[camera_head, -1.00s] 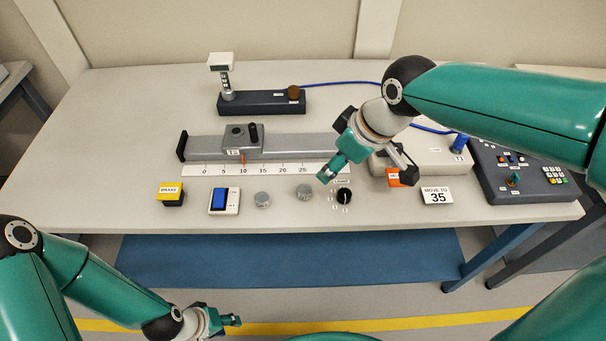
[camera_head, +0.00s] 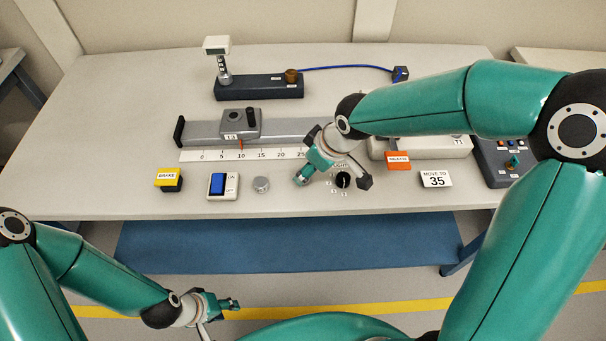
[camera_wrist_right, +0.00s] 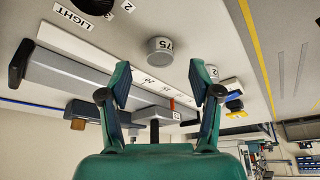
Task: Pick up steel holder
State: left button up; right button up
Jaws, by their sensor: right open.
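Two short grey metal cylinders fit the steel holder; I cannot tell which one is meant. One cylinder (camera_head: 261,185) stands right of the blue switch in the head view. The other, marked 75 (camera_wrist_right: 160,48), shows in the right wrist view, ahead of and between my fingers; my right gripper hides it in the head view. My right gripper (camera_head: 335,181) is open and empty above the table's front part; its spread fingers show in the wrist view (camera_wrist_right: 162,84). My left gripper (camera_head: 222,305) hangs low before the table; its jaw state is unclear.
A black LIGHT knob (camera_head: 343,180) stands close to my right gripper. A grey rail with a sliding carriage (camera_head: 240,122) and a ruler (camera_head: 220,155) lies behind. The blue switch (camera_head: 222,185) and yellow BRAKE button (camera_head: 168,179) are at left. A MOVE TO 35 sign (camera_head: 436,179) stands at right.

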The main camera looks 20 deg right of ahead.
jog(key=shift+x, duration=1.95)
jog(key=shift+w+r, duration=0.1)
grip_shut()
